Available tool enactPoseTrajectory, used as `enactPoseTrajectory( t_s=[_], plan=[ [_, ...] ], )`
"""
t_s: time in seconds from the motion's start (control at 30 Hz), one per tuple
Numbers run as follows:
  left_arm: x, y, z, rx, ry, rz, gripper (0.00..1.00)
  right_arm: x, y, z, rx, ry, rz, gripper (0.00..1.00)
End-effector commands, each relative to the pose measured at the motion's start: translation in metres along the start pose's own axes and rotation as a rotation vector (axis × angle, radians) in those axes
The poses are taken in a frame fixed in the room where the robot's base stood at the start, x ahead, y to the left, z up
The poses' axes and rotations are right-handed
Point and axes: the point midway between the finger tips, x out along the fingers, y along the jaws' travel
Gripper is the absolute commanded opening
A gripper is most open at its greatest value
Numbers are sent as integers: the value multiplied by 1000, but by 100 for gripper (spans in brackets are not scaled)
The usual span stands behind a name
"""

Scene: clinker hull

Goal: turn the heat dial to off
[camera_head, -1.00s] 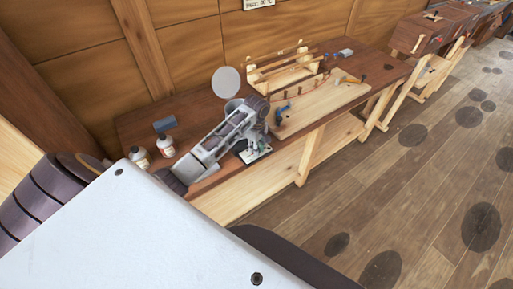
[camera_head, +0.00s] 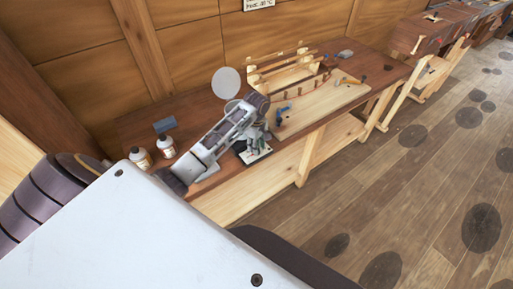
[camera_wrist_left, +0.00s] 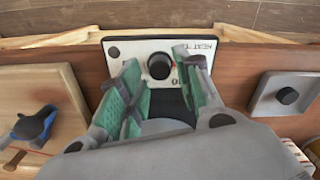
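The heat dial (camera_wrist_left: 159,66) is a black round knob on a white plate (camera_wrist_left: 118,52) with upside-down "HEAT" lettering, seen in the left wrist view. My left gripper (camera_wrist_left: 161,62) is open, with one green-padded finger on each side of the knob. Small gaps show between the fingers and the knob. In the head view, my left gripper (camera_head: 251,147) is low over the white plate (camera_head: 262,156) at the bench's front edge, and it hides the dial. The dial's pointer cannot be made out. My right gripper is not in view.
A second black knob (camera_wrist_left: 287,95) sits on another plate to the right in the wrist view. A blue and black tool (camera_wrist_left: 33,127) lies on a pale board at left. Two white bottles (camera_head: 166,146) and a blue-grey block (camera_head: 164,125) stand on the bench (camera_head: 190,108).

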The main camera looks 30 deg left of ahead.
Motion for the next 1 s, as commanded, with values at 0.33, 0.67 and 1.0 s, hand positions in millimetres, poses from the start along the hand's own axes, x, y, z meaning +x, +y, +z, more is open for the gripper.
enactPoseTrajectory(
  t_s=[0.33,0.67,1.0],
  plan=[
    [-51,1,0,0,0,4,34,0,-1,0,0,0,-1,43],
    [-90,1,-2,-1,3,3,34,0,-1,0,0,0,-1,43],
    [-102,0,-1,-1,1,2,34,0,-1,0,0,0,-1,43]
  ],
)
